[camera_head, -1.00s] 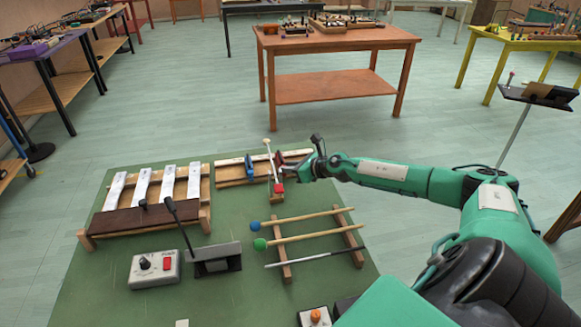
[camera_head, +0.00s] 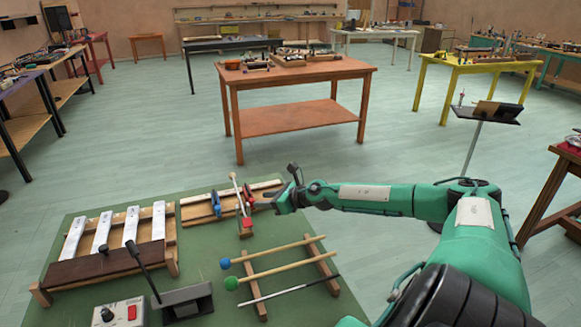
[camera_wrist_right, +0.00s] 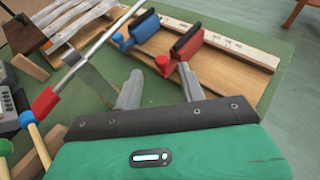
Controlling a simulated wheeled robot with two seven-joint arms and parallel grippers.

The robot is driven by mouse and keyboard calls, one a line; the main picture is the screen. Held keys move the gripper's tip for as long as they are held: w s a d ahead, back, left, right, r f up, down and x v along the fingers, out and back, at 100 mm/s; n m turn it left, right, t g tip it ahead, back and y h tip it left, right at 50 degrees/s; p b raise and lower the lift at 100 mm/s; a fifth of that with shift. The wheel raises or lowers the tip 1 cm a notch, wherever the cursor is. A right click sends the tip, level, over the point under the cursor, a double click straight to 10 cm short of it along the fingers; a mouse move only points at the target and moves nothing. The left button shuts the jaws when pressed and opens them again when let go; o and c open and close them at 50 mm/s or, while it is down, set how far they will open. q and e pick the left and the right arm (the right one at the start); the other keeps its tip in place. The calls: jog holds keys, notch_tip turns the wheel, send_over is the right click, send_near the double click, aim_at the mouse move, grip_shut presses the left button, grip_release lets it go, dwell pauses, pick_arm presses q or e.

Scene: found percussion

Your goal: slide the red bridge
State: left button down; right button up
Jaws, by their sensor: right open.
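The red bridge (camera_wrist_right: 188,47) is a red block with a black top, standing on a pale wooden board (camera_wrist_right: 240,48). A red knob (camera_wrist_right: 163,65) sits at its near side. In the head view the red bridge (camera_head: 249,195) is small, just left of my right gripper (camera_head: 284,195). A blue bridge (camera_wrist_right: 145,26) stands to its left on the same board, also seen in the head view (camera_head: 216,203). In the right wrist view my right gripper (camera_wrist_right: 160,88) is open, its fingers apart and short of the red knob, nothing visible between them. My left gripper is out of view.
A metal rod with a red end (camera_wrist_right: 46,102) slants left of the fingers. Mallets (camera_head: 275,250) lie on a wooden rack in front. A bar instrument (camera_head: 100,235) stands left. Green mat (camera_head: 200,258) is partly bare between them.

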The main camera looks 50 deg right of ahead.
jog(key=shift+v, duration=0.9)
jog(key=shift+b+v, duration=0.45)
jog(key=shift+v, duration=0.7)
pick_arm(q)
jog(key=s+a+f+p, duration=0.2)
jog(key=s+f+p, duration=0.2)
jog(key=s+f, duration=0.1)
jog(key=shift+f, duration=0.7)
pick_arm(e)
jog(key=shift+v, duration=2.75)
jog(key=shift+a+r, duration=0.1)
